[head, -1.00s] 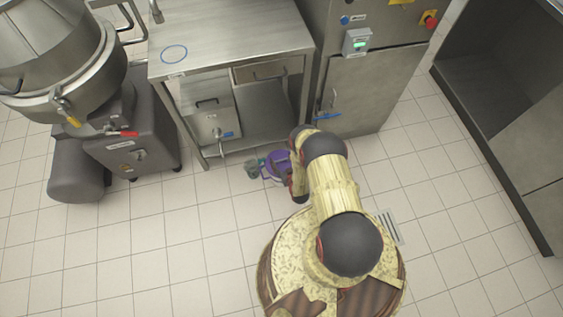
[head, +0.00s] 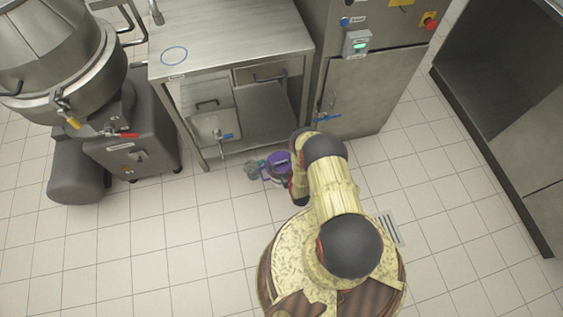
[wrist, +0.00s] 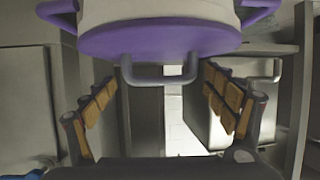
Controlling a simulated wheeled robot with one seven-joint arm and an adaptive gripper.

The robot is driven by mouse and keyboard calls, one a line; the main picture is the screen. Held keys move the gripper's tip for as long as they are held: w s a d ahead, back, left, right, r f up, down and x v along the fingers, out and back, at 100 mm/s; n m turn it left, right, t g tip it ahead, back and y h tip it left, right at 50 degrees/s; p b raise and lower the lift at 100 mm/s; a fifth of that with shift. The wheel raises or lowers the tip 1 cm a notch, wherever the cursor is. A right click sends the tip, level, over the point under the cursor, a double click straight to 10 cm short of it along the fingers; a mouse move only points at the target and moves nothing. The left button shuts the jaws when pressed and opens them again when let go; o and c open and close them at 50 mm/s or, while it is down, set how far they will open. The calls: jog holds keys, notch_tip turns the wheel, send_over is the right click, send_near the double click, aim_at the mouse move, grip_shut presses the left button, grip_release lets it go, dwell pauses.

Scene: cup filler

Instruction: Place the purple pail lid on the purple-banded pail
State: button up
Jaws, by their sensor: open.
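The purple pail lid (wrist: 160,40) fills the top middle of the wrist view, with its grey loop handle (wrist: 158,74) towards me. It lies against the mouth of the pale pail (wrist: 160,10), whose purple parts show at both sides; I see no clear gap between them. In the head view the purple lid (head: 279,160) is on top of the pail (head: 277,179) on the floor, partly behind my arm. My gripper (wrist: 158,82) is open, its fingers spread on either side of the handle without touching it. In the head view my fingers are hidden.
A small greenish object (head: 252,170) stands left of the pail. A steel table (head: 230,40) with a lower shelf is just behind, and a steel cabinet (head: 355,90) is to the right. A large mixer (head: 125,150) stands at left. The floor at front left is clear.

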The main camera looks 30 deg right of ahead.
jog(key=p+v, duration=0.4)
jog(key=v, duration=0.7)
jog(key=shift+s, duration=0.25)
